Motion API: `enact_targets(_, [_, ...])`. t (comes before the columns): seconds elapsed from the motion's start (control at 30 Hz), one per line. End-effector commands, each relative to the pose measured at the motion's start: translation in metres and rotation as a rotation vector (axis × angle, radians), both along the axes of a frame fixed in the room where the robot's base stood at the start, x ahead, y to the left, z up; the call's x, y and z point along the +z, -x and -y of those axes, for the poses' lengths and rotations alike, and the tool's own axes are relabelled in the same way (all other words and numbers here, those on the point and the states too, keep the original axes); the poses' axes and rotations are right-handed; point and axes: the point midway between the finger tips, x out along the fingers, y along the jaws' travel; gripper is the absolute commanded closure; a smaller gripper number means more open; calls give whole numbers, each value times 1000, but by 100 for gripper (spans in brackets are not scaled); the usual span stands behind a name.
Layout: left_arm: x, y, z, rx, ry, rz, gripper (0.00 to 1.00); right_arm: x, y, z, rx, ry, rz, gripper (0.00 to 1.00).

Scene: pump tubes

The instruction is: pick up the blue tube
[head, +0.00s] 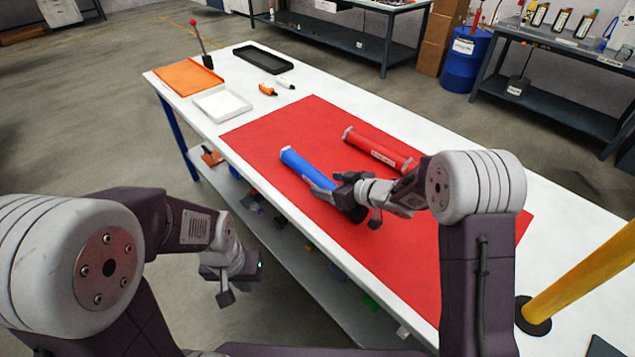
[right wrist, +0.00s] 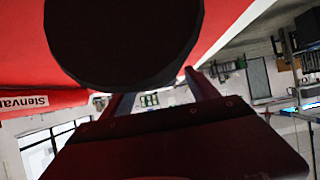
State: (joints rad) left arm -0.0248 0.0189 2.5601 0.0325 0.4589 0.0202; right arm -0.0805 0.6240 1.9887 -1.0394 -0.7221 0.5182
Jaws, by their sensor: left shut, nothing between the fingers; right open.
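In the right wrist view a dark round end (right wrist: 125,40), seemingly the blue tube's, fills the upper middle, close to the open fingers (right wrist: 160,95). I cannot tell whether the fingers touch the tube. My left gripper (head: 226,290) hangs shut and empty beside the table's front edge.
A red tube (head: 375,148) lies just behind the blue one; its label shows in the right wrist view (right wrist: 25,101). An orange tray (head: 188,77), white tray (head: 222,104) and black tray (head: 264,59) sit at the far left. A yellow post (head: 580,272) stands at right.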

Motion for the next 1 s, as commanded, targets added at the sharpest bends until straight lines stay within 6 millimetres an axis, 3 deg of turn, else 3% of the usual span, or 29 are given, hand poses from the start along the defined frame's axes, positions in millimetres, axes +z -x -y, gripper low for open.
enact_targets(0.33, [-3, 0, 0, 0, 0, 0, 100, -8, -10, -10, -1, 0, -1, 31])
enact_targets(0.5, [-3, 0, 0, 0, 0, 0, 100, -8, -10, -9, -1, 0, -1, 79])
enact_targets(0.6, [-3, 0, 0, 0, 0, 0, 100, -8, -10, -9, -1, 0, -1, 100])
enact_targets(0.87, [-3, 0, 0, 0, 0, 0, 100, -6, -10, -9, -1, -1, 0, 100])
enact_targets(1.0, [3, 0, 0, 0, 0, 0, 100, 6, -10, -10, 0, -1, 3, 100])
